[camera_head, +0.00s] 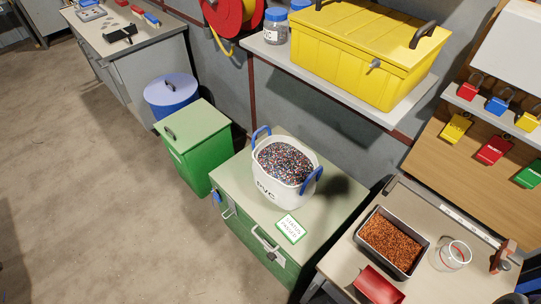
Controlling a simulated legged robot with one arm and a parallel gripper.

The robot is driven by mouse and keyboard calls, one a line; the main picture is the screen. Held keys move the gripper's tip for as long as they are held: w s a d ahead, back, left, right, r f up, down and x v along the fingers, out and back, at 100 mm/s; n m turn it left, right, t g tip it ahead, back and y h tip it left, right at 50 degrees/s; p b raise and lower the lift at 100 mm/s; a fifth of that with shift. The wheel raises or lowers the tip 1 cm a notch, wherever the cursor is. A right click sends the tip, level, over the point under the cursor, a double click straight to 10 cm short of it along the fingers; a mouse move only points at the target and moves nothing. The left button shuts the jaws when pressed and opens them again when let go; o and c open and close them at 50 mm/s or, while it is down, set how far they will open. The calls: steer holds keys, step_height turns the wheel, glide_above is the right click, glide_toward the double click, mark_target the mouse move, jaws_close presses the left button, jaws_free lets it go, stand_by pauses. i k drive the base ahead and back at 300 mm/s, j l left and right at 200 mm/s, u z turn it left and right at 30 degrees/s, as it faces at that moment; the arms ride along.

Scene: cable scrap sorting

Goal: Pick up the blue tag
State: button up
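No piece is clearly readable as a blue tag. A small blue piece (217,197) hangs at the upper left front of the green cabinet (235,185), by its latch; it is too small to tell if it is a tag. A blue padlock-shaped piece (497,104) sits on the small wall shelf at the right, between a red one (468,90) and a yellow one (527,121). Below it hang yellow (455,128), red (494,149) and green (528,174) pieces on a wooden board. My gripper is not in view.
A white PVC tub (271,188) with blue handles and a green-edged card (291,229) stand on the cabinet. The right bench holds a tray of copper granules (425,262), a clear cup (455,254) and a red scoop (377,286). A yellow box (365,60) is above. The left floor is clear.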

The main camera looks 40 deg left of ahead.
mark_target(215, 195)
steer(key=u, duration=2.4)
steer(key=i+j, duration=0.15)
steer(key=j, duration=0.2)
steer(key=i+j, duration=0.15)
steer(key=j, duration=0.2)
steer(key=i+j, duration=0.15)
steer(key=j, duration=0.2)
steer(key=i+j+z, duration=0.15)
steer(key=j+z, duration=0.2)
steer(key=i+j+z, duration=0.1)
steer(key=j+z, duration=0.2)
steer(key=j, duration=0.15)
steer(key=i+j+z, duration=0.1)
steer(key=j+z, duration=0.45)
steer(key=l, duration=0.1)
